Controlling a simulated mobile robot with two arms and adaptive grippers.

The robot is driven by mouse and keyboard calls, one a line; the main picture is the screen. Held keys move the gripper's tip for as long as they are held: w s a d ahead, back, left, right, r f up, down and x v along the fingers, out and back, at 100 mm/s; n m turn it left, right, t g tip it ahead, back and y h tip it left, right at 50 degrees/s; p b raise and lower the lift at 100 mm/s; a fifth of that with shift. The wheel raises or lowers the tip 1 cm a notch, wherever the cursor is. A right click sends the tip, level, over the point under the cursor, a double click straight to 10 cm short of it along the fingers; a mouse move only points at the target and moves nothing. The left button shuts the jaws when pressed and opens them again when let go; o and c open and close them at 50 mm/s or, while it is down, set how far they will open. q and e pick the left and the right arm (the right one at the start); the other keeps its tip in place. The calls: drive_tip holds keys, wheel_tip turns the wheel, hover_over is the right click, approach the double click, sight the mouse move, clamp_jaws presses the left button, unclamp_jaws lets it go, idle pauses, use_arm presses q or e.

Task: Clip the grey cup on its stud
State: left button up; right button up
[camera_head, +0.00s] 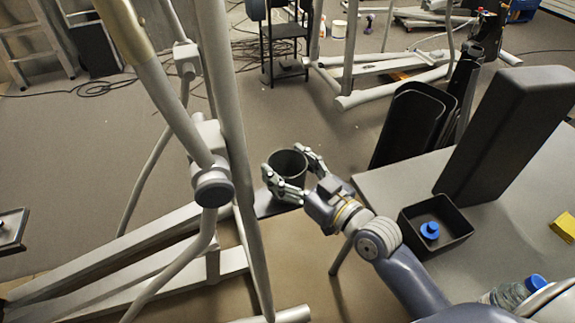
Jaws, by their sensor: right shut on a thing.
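The grey cup (288,167) is dark, round and open at the top, and it is upright. My right gripper (291,172) is shut on the cup, with a finger on either side of it. It holds the cup in the open space between the elliptical machine and the table. The elliptical frame (228,110) stands left of the cup, with a thick pole and a jointed arm. I cannot make out the stud. My left gripper is not in view.
The grey table (385,180) at the right bears a black tray (462,243) with a blue piece (430,230) inside. A yellow block (565,227) and a bottle (508,294) are at the right. A dark padded block (510,130) stands at the table's back. Cables (85,82) lie on the floor.

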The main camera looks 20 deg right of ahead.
drive_tip(key=shift+f, duration=0.4)
drive_tip(key=o, duration=1.4)
drive_tip(key=shift+s, duration=0.15)
drive_tip(key=v, duration=1.1)
drive_tip(key=shift+s+d, duration=0.25)
drive_tip(key=shift+s, duration=0.1)
